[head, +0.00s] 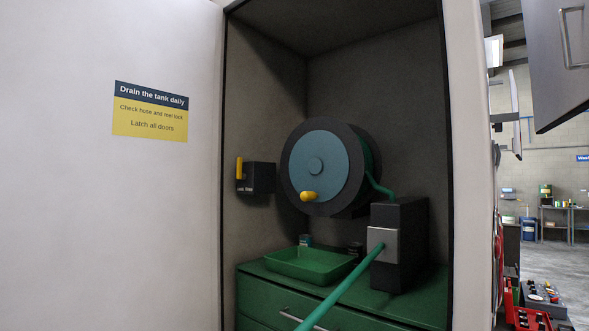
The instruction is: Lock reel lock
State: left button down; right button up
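A hose reel (355,150) with a blue-grey face, dark rim and yellow crank knob (309,196) is inside an open cabinet, in the middle of the head view. To its left, on the cabinet's side wall, is a small dark box (261,178), which looks like the reel lock. A yellow lever (240,169) stands upright at the box's left end. The label under the lever is too small to read. Neither of my grippers shows in the head view.
A green hose (345,291) runs from a dark block with a grey plate (382,245) toward the front. A green tray (310,266) sits on a green drawer unit (390,315) below the reel. A white panel with a sign (150,111) fills the left.

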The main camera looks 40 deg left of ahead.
aim_at(241, 175)
jog(key=z, duration=2.05)
jog(key=k, duration=1.25)
jog(key=u, duration=2)
